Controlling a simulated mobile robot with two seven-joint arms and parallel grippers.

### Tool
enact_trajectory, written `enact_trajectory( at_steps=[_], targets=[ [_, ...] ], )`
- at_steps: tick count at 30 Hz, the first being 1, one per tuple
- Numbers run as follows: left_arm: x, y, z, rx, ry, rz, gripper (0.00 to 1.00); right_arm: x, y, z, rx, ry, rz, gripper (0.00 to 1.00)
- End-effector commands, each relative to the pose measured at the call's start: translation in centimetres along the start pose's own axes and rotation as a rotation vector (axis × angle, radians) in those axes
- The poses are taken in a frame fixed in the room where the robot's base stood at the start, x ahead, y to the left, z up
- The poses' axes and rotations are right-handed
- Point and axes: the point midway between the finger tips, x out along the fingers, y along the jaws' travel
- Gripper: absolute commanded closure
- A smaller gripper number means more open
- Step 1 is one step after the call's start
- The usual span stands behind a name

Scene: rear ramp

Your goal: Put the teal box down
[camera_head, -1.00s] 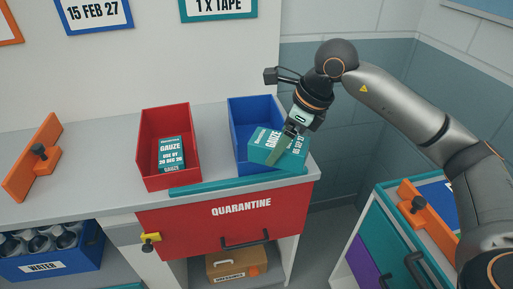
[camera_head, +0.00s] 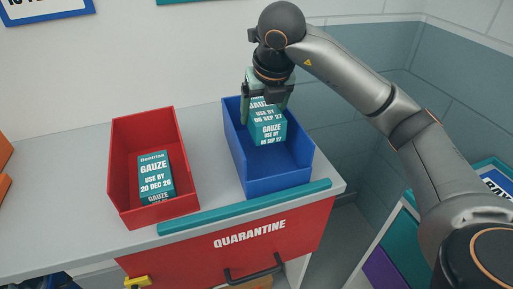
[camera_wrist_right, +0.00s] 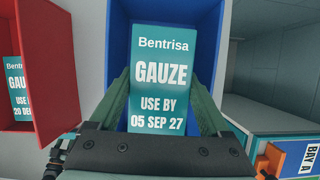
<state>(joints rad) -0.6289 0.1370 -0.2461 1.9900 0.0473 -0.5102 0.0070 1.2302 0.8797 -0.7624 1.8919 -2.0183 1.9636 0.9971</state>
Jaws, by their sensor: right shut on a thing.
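The teal gauze box (camera_head: 268,130), marked use by 05 SEP 27, is in my right gripper (camera_head: 266,104). The two fingers are shut on its opposite sides, and they also show in the wrist view around the box (camera_wrist_right: 161,55). The box hangs roughly upright within the outline of the blue bin (camera_head: 300,170), towards its back half. Blue walls show around it in the wrist view. I cannot tell whether its lower end touches the bin floor. My left gripper is in neither view.
A red bin (camera_head: 160,215) stands left of the blue bin and holds another teal gauze box (camera_head: 154,174), dated 20 DEC 26. A teal strip (camera_head: 245,207) runs along the counter's front edge, above the red quarantine drawer (camera_head: 220,255). Clear grey counter (camera_head: 60,190) lies at left.

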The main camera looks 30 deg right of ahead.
Motion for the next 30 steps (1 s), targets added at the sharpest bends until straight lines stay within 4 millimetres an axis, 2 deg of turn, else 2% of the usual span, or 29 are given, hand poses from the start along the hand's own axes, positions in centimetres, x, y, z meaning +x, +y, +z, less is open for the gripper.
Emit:
enact_trajectory(
  at_steps=[1,4,11,18,28,29,30],
  targets=[
    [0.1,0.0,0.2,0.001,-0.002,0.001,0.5,1.1,-0.1,-0.6,-0.001,0.005,-0.003,0.84],
    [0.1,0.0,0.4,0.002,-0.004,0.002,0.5,2.7,-0.1,-1.2,-0.001,0.003,-0.002,0.84],
    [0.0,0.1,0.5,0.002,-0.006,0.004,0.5,4.5,0.0,-1.9,-0.001,0.001,-0.001,0.84],
    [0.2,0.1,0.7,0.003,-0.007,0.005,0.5,7.3,0.0,-3.1,-0.002,0.002,-0.001,0.84],
    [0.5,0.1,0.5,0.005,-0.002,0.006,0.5,7.7,0.0,-3.2,-0.002,0.0,0.001,0.84],
    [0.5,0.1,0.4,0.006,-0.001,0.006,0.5,7.6,0.0,-3.2,-0.002,0.001,0.001,0.17],
    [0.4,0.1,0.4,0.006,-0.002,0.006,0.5,7.6,0.0,-3.2,-0.002,0.001,0.001,0.12]
  ],
)
